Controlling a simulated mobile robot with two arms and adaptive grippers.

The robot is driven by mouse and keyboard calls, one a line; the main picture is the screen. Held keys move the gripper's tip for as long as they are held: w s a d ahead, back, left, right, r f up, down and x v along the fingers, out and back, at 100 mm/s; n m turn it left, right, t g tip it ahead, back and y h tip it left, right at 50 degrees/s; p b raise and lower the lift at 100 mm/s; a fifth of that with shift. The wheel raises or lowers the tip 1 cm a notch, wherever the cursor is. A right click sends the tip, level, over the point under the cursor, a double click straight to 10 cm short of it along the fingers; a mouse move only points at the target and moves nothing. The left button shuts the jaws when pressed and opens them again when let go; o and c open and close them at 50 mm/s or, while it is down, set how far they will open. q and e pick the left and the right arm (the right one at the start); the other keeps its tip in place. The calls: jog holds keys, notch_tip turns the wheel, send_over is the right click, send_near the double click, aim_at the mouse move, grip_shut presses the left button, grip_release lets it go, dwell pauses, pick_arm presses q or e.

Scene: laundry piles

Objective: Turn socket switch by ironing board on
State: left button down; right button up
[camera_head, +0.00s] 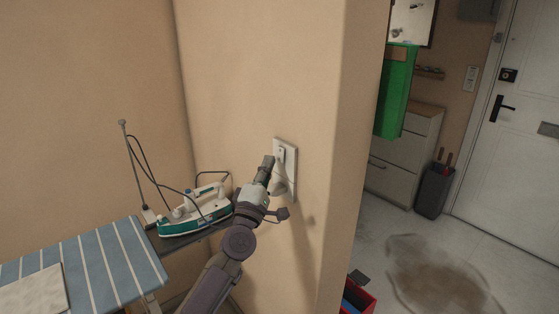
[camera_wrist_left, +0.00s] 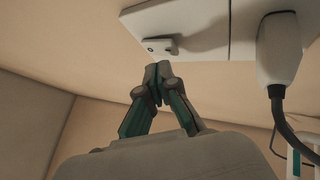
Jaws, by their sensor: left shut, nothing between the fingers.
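The white wall socket plate (camera_head: 286,168) is on the side of the wall corner, to the right of the ironing board (camera_head: 85,262). In the left wrist view the socket plate (camera_wrist_left: 222,22) fills the top, with a small switch (camera_wrist_left: 161,46) standing out from it and a white plug (camera_wrist_left: 278,50) to its right. My left gripper (camera_head: 268,162) is shut and empty. Its fingertips (camera_wrist_left: 158,70) are just below the switch in the left wrist view; I cannot tell whether they touch it. In the head view the gripper and arm hide part of the socket's lower left. My right gripper is not in view.
A green and white iron (camera_head: 197,212) stands at the board's end, beside a thin upright rod (camera_head: 134,165) with a cord. A red bin (camera_head: 357,296) is on the floor past the wall corner. A drawer cabinet (camera_head: 396,170) and a white door (camera_head: 520,130) are at right.

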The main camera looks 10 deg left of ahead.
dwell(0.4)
pick_arm(q)
jog(key=shift+w+d, duration=0.25)
jog(key=shift+w, duration=0.1)
jog(key=shift+w+d+b, duration=0.2)
jog(key=shift+b, duration=0.15)
dwell(0.7)
jog(key=shift+s+a, duration=0.1)
jog(key=shift+s+a+p, duration=0.4)
jog(key=shift+s, duration=0.1)
jog(key=s+a, duration=0.1)
jog(key=s+a+p, duration=0.2)
jog(key=s, duration=0.1)
jog(key=shift+r, duration=0.35)
